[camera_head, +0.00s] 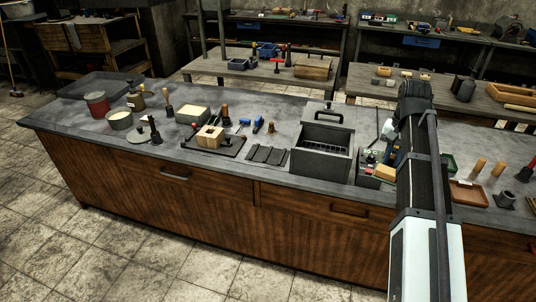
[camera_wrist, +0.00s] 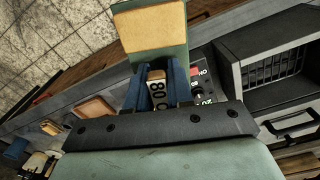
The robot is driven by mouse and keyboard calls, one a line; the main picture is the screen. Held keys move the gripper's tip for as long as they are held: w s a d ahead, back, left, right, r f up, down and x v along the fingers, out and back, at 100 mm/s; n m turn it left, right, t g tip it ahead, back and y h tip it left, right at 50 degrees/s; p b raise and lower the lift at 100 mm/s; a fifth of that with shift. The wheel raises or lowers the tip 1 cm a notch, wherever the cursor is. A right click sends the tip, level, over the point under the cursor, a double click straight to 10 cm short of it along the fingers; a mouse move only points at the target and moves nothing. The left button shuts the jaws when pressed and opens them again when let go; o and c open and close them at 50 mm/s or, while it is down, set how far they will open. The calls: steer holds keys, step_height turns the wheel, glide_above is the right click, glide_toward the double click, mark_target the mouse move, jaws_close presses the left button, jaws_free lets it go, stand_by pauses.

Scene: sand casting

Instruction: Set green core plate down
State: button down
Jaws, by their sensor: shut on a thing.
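The green core plate (camera_wrist: 184,16) carries a tan block (camera_wrist: 150,28) and lies at the top of the wrist view, at the tips of my gripper's blue fingers. My gripper (camera_wrist: 158,64) is shut on the plate; the exact contact is partly hidden. In the head view the tan block (camera_head: 385,172) shows in front of the control box, beside my arm, and my gripper (camera_head: 389,157) is mostly hidden by the arm. I cannot tell whether the plate touches anything beneath it.
A control box with a red switch (camera_wrist: 199,72) is close beside the fingers. A grey oven-like box (camera_head: 323,147) stands to its left on the bench. A wooden tray (camera_head: 468,193) and a green tray (camera_head: 449,165) are at right. Dark plates (camera_head: 267,155) lie left of the oven.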

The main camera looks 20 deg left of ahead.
steer(key=shift+d+r, duration=0.1)
steer(key=shift+d, duration=0.9)
steer(key=shift+w+a+m, duration=0.4)
steer(key=shift+w+a, duration=0.25)
steer(key=shift+a, duration=0.1)
steer(key=w+a+f+m, duration=0.25)
steer(key=w+a, duration=0.25)
steer(key=a, duration=0.9)
steer(key=w+a+f+m, duration=0.1)
steer(key=w+a+m, duration=0.3)
steer(key=a, duration=0.9)
steer(key=w+a+f+m, duration=0.15)
steer(key=w+a, duration=0.35)
steer(key=a, duration=0.9)
steer(key=shift+w+a+f+m, duration=0.35)
steer(key=shift+f+m, duration=0.7)
steer(key=shift+f, duration=0.9)
steer(key=shift+w+a+f+m, duration=0.2)
steer(key=shift+a+f+m, duration=0.3)
steer(key=shift+f+m, duration=1)
steer(key=shift+w+a+f+m, duration=0.25)
steer(key=shift+a+f+m, duration=0.25)
steer(key=shift+f, duration=1.9)
steer(key=shift+f, duration=0.1)
steer(key=c, duration=1)
jaws_free()
